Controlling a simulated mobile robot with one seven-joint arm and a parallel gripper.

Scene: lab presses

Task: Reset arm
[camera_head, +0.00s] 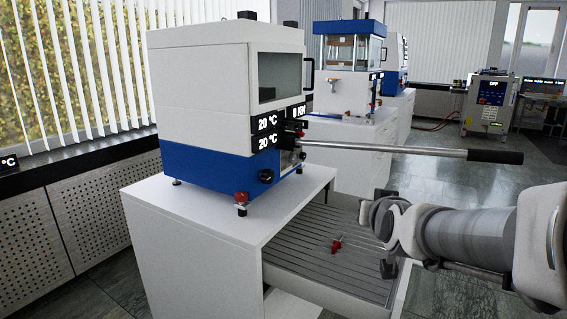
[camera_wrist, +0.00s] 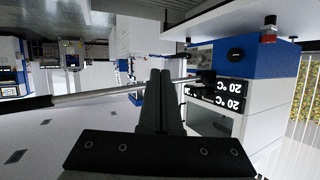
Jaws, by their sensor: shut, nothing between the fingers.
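My arm reaches in from the right in the head view, over the open drawer side of the white cabinet. My gripper shows in the wrist view (camera_wrist: 160,74), with its two dark fingers together and nothing between them. The wrist picture is upside down. The white and blue press (camera_head: 205,110) stands on the cabinet (camera_head: 185,225), with a long lever (camera_head: 400,150) sticking out to the right above my arm. The press also shows in the wrist view (camera_wrist: 268,62), and the lever (camera_wrist: 100,94) runs there to the left, apparently behind the fingers.
An open drawer (camera_head: 300,262) with a ribbed floor holds a small red object (camera_head: 337,244). A second press (camera_head: 347,48) stands on a white cabinet farther back. A control unit (camera_head: 487,105) is at the back right. Open floor (camera_head: 440,180) lies between.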

